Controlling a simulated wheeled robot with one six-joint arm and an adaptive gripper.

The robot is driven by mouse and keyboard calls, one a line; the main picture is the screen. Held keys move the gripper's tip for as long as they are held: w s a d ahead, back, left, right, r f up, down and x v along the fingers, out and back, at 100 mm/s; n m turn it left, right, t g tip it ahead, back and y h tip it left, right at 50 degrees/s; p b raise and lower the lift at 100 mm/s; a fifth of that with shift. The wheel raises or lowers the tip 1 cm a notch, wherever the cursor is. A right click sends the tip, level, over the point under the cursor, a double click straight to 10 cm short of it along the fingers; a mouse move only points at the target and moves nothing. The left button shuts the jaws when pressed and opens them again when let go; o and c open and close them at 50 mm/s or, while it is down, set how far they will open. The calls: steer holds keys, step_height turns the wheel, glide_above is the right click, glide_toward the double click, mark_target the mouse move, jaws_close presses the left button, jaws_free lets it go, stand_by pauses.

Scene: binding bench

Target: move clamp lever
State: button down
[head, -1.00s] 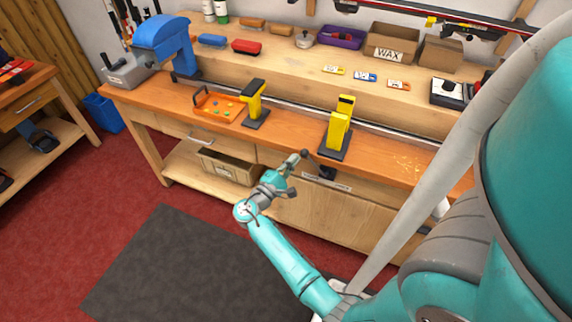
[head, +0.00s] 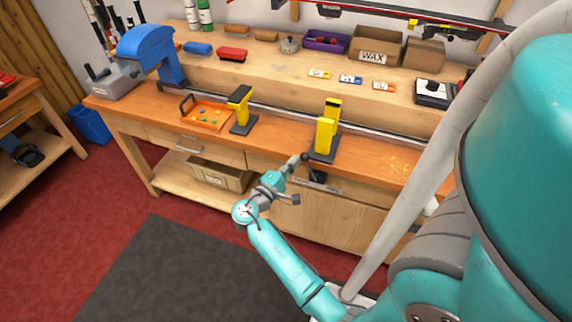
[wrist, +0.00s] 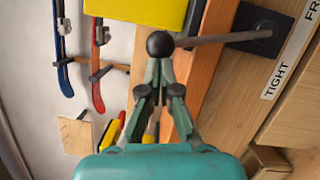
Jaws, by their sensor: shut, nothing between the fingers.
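The clamp lever is a grey rod (wrist: 215,39) with a black ball knob (wrist: 160,45). It sticks out from a black mount (wrist: 258,28) on the bench front; the mount shows as a dark patch in the head view (head: 317,176). A white label (wrist: 277,78) beside the mount reads TIGHT, and its cut-off other end starts with FR. My gripper (head: 297,160) is shut and empty. In the wrist view its fingertips (wrist: 160,68) are right at the knob, seemingly touching it; exact contact is hard to tell.
A yellow clamp post (head: 326,135) stands on the bench above the lever, with a second yellow post (head: 240,105) to its left. An orange tray (head: 205,115) lies farther left. The dark floor mat (head: 165,270) in front is clear.

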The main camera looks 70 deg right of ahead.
steer(key=s+m+t+y, duration=0.1)
steer(key=s+m+y, duration=0.1)
steer(key=s+m, duration=0.7)
steer(key=s+d, duration=0.1)
steer(key=s, duration=0.3)
steer(key=shift+r+m+t+y, duration=0.25)
steer(key=shift+m+t+y, duration=0.05)
steer(key=shift+m+y, duration=0.1)
steer(key=shift+f, duration=0.15)
